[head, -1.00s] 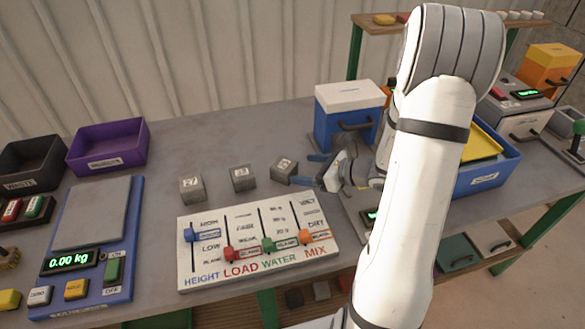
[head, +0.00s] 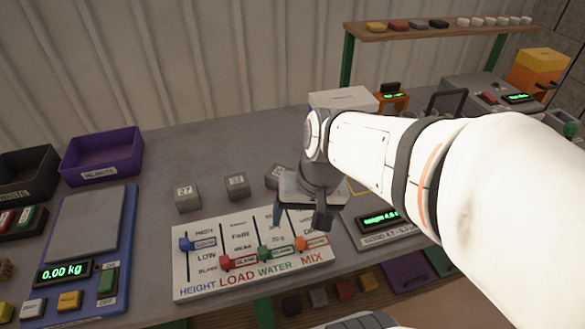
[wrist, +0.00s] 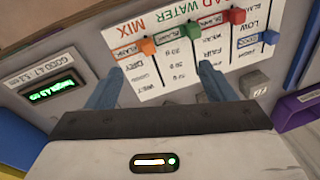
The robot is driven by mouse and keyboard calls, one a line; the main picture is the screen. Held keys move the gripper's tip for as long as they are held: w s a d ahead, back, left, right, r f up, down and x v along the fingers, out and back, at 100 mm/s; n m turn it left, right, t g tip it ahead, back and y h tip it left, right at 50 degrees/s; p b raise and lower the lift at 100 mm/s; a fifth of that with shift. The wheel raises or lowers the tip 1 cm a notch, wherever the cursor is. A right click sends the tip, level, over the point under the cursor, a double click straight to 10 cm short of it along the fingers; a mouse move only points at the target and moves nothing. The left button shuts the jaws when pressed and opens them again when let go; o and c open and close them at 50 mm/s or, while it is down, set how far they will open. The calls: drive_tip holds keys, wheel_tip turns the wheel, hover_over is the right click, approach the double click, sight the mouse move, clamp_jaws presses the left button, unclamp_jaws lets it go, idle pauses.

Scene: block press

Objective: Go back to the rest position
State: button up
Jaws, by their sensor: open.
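My gripper (head: 299,216) is open and empty. It points down over the right end of the white slider board (head: 205,286), near the MIX slider. In the wrist view the two blue fingers of my gripper (wrist: 160,85) are spread apart, with the board between and beyond them. The board carries a blue HEIGHT slider (head: 184,244), a red LOAD slider (head: 226,263), a green WATER slider (head: 264,253) and an orange MIX slider (head: 301,244). My arm comes in from the right and hides much of the table there.
Grey numbered blocks (head: 187,196) stand in a row behind the board, the rightmost partly hidden by my gripper. A blue scale (head: 120,245) reads 0.00 kg at left, with a purple bin (head: 103,153) behind it. A lit display (head: 379,220) lies right of my gripper.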

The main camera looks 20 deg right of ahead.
drive_tip(key=shift+s+d+r+n+t+h, duration=0.3)
drive_tip(key=shift+d+r+n+t+h, duration=0.3)
drive_tip(key=shift+d+r+n+h, duration=0.45)
drive_tip(key=shift+a+f+y, duration=0.15)
drive_tip(key=shift+a+y, duration=0.05)
drive_tip(key=shift+y, duration=0.05)
idle(0.4)
